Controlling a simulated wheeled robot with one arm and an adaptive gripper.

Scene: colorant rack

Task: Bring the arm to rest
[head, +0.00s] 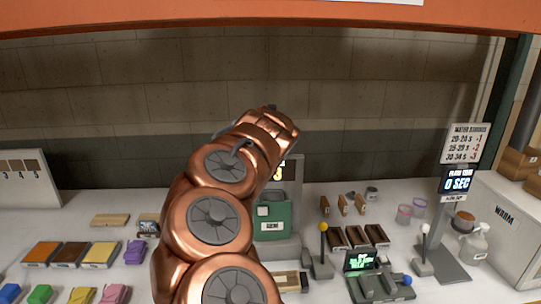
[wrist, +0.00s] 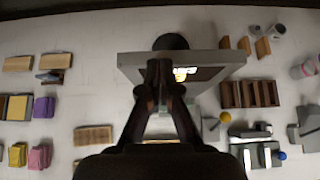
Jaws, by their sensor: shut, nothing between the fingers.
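My copper-coloured arm rises through the middle of the head view, with its end leaning up and to the right. My gripper (wrist: 165,72) shows in the wrist view with its fingers together and nothing between them. In the head view the fingers are mostly hidden behind the arm's end. In the wrist view the gripper overlaps a grey machine with a lit display (wrist: 205,72). I cannot tell the gap between them.
A green unit (head: 272,222) stands just right of my arm. Colour trays (head: 101,254) and coloured blocks lie at left. Dark blocks (head: 357,237), a small screen (head: 361,262) and a sign post (head: 445,235) stand at right. An orange beam (head: 120,18) crosses the top.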

